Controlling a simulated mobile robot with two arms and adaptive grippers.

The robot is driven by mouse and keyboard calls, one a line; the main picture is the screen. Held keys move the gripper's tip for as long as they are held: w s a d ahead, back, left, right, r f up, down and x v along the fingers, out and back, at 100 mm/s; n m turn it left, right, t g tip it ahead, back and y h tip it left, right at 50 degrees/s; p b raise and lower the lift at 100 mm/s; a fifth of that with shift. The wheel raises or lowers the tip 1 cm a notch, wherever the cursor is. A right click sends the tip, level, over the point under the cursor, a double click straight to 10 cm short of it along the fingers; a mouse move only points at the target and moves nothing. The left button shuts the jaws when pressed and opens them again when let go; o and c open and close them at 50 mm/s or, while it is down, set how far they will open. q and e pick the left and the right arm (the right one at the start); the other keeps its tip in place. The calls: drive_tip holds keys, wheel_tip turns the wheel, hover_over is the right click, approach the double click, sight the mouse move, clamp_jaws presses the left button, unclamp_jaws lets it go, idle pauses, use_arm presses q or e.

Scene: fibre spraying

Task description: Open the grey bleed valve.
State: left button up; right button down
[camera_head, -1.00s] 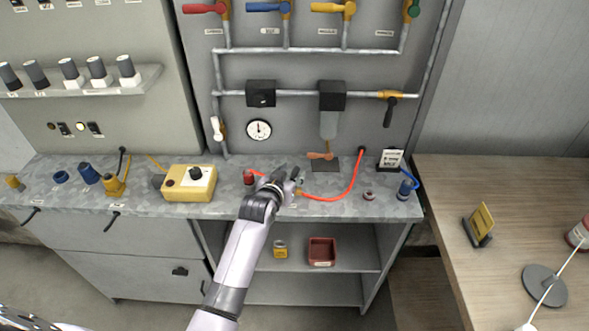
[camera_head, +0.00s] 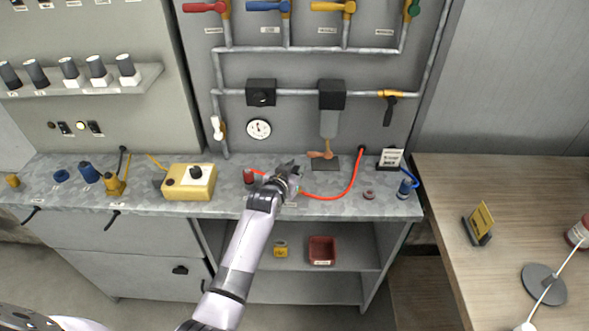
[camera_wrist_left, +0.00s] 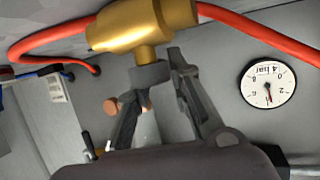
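In the left wrist view, a grey knob (camera_wrist_left: 150,76) sits on the stem of a brass fitting (camera_wrist_left: 130,26) in the red hose; it looks like the grey bleed valve. My left gripper (camera_wrist_left: 158,82) has its fingers apart, with the knob at the tips between them. I cannot tell whether either finger touches it. In the head view my left gripper (camera_head: 290,172) is over the bench beside the red hose (camera_head: 335,196) and hides most of the fitting. My right gripper is not in view.
A yellow box (camera_head: 189,182) and a red cylinder (camera_head: 249,176) stand left of the gripper. A copper-coloured handle (camera_head: 320,155) is close behind it.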

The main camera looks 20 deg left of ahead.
use_arm(q)
clamp_jaws()
